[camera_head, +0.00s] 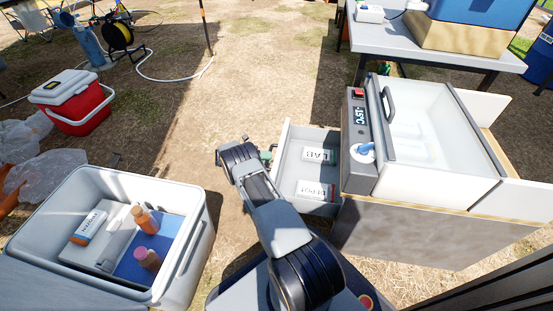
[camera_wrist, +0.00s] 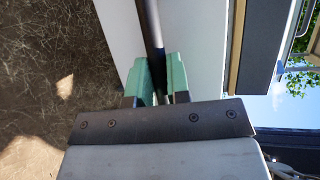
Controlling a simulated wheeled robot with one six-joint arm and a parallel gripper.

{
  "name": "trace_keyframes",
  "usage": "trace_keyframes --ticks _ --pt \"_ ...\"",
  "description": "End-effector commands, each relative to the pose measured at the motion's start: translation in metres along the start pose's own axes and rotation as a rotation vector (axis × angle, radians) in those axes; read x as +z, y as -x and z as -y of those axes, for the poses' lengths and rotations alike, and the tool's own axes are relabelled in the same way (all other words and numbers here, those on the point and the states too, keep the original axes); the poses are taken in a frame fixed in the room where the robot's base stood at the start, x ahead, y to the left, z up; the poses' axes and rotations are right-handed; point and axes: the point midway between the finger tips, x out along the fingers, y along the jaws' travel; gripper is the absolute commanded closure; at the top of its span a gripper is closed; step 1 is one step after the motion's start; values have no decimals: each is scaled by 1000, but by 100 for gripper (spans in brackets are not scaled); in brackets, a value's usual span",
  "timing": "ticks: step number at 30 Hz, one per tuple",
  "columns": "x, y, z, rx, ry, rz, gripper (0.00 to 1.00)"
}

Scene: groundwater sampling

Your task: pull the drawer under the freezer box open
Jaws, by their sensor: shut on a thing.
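The drawer (camera_head: 316,136) under the freezer box (camera_head: 430,120) is pulled out to the left, with its inside in view. Two labelled packs, one marked LAB (camera_head: 319,156) and one that seems to read DEPOT (camera_head: 316,190), lie in it. My gripper (camera_head: 268,154) is at the drawer's outer left face, partly hidden behind my arm. In the wrist view its green fingers (camera_wrist: 161,75) are closed on the dark bar handle (camera_wrist: 151,22) in front of the drawer's white front (camera_wrist: 115,30).
A white open cooler (camera_head: 190,240) with bottles and a pack stands at the lower left. A red cooler (camera_head: 72,105) and clear plastic bags (camera_head: 30,175) lie behind it. A grey table (camera_head: 440,45) stands at the back right. Bare ground lies left of the drawer.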

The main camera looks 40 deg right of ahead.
Motion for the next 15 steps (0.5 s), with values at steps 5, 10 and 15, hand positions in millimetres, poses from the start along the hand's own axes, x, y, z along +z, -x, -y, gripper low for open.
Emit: trace_keyframes --ticks 5,10,15 --pt "10 27 -7 5 -4 18 100" --pt "15 42 -9 5 -4 21 100" --pt "17 48 -10 4 -3 21 100"
